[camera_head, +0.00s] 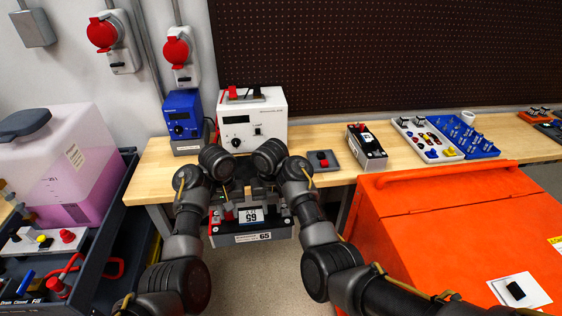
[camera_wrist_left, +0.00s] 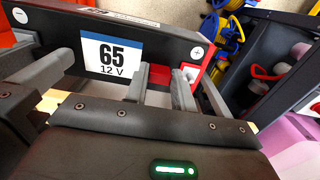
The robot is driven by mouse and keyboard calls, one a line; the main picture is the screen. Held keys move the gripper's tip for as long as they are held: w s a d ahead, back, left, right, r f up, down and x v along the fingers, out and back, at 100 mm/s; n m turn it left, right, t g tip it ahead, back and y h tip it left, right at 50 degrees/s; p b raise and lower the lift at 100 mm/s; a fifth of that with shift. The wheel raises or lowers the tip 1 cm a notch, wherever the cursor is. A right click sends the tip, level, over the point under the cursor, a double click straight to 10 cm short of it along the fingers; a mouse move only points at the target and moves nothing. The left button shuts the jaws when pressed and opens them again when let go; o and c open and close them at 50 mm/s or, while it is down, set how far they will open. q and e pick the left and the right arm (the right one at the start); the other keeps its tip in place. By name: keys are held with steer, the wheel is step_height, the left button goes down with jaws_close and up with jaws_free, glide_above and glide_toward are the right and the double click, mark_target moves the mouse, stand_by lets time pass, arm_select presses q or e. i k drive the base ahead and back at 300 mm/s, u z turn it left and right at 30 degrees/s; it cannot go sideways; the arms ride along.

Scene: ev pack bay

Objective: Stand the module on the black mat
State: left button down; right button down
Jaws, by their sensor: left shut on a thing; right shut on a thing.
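The left wrist view shows the module's 65 12 V face (camera_wrist_left: 115,55), plus and minus marks, and a red part by the fingers. I cannot make out the black mat; my arms cover part of the bench.
On the wooden bench (camera_head: 330,140) stand a blue unit (camera_head: 183,122), a white instrument (camera_head: 253,118), a grey plate with a red-topped part (camera_head: 322,160), another dark module (camera_head: 367,147) and trays. An orange cabinet (camera_head: 460,215) is right; a dark cart (camera_head: 110,215) is left.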

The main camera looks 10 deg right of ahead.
mark_target(252, 167)
steer(key=z, duration=0.05)
steer(key=i, duration=1.05)
